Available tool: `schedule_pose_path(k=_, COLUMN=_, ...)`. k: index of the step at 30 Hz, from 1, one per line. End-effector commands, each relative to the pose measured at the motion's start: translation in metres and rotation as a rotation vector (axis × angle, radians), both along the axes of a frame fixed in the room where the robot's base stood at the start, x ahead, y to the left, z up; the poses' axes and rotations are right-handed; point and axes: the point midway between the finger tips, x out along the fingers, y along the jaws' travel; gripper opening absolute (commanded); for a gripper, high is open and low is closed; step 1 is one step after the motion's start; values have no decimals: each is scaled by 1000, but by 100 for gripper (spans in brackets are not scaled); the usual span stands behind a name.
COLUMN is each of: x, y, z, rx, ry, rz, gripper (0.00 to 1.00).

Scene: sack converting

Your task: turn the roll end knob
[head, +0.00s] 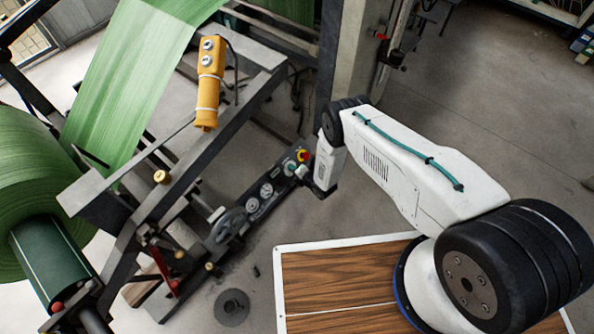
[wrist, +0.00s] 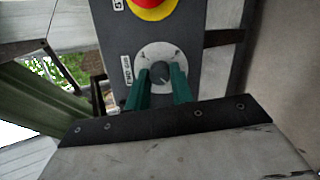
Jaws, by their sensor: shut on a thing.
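The roll end knob (wrist: 161,73) is a small dark grey knob on a round pale plate (wrist: 150,54), set on a dark grey control panel (wrist: 190,20). A small white label is to the left of the plate, too blurred to read surely. My gripper (wrist: 161,80) has its two teal fingers either side of the knob, shut on it. In the head view my gripper (head: 300,171) reaches the upper right end of the panel (head: 238,222), and the knob is too small to make out there.
A red and yellow emergency stop (head: 303,156) sits just beyond the knob and close to my fingers. An orange pendant (head: 209,85) hangs from the black machine frame. A green roll (head: 40,180) is at left. A wooden board (head: 340,277) lies below my arm.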

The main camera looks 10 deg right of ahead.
Motion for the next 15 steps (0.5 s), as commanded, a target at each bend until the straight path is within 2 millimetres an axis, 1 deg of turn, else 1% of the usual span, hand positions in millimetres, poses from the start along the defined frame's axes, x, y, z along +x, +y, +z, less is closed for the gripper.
schedule_pose_path(k=1, x=3, y=0, z=2, rx=-5, ry=-12, rz=5, gripper=0)
schedule_pose_path(k=15, x=2, y=0, z=2, rx=-23, ry=-30, rz=23, gripper=0)
